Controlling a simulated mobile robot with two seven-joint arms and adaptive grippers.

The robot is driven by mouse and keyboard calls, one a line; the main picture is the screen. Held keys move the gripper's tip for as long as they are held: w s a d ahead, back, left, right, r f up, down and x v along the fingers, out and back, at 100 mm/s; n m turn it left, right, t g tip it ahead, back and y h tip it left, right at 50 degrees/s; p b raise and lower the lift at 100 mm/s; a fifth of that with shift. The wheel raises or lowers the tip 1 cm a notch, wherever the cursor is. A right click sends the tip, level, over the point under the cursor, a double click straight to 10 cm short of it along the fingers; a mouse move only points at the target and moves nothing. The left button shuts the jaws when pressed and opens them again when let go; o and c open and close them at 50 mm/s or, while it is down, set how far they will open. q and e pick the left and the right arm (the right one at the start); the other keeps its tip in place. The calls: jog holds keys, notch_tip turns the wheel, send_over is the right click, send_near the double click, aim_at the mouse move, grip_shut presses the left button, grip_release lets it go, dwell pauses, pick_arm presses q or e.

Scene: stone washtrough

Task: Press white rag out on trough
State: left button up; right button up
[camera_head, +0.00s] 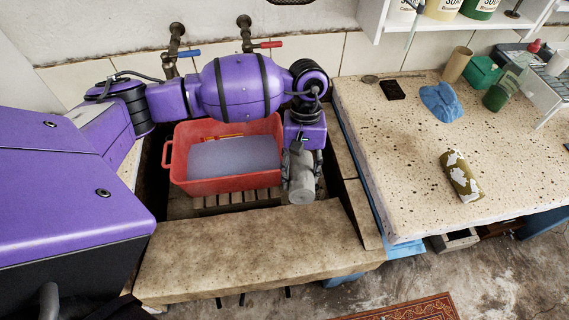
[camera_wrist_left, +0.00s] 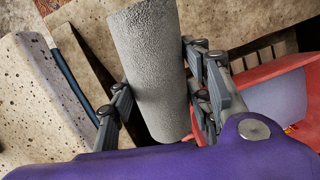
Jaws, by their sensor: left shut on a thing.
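My left gripper (camera_head: 300,170) is shut on a rolled grey-white rag (camera_head: 302,190), which I take to be the white rag. In the left wrist view the rag (camera_wrist_left: 150,65) is a thick rough cylinder between the finger pads of my left gripper (camera_wrist_left: 160,95). The rag hangs at the right side of the trough, just right of a red basin (camera_head: 230,186). The stone trough (camera_head: 250,250) has a broad, bare front ledge, nearer than the rag. I cannot tell whether the rag touches the trough. My right gripper is not in view.
The red basin holds greyish water and stands on wooden slats (camera_head: 240,199) in the trough. Two taps (camera_head: 188,53) are on the back wall. The speckled counter (camera_head: 400,160) at the right carries a blue cloth (camera_head: 441,102) and a camouflage-patterned roll (camera_head: 461,176).

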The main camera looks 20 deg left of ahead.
aim_at(300, 229)
pick_arm(q)
jog(key=s+f, duration=0.1)
jog(key=f, duration=0.3)
jog(key=d+f+n+h, duration=0.1)
jog(key=f, duration=0.4)
jog(key=s+f+n+g+b, duration=0.1)
jog(key=f, duration=0.4)
jog(key=shift+s+d+f, duration=0.15)
jog(key=shift+s+d, duration=0.2)
jog(key=shift+x, duration=0.95)
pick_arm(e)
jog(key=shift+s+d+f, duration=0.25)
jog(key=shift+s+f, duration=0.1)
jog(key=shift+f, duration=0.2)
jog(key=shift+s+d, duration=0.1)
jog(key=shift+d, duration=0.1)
pick_arm(q)
jog(key=shift+b+x, duration=0.45)
jog(key=shift+x, duration=0.35)
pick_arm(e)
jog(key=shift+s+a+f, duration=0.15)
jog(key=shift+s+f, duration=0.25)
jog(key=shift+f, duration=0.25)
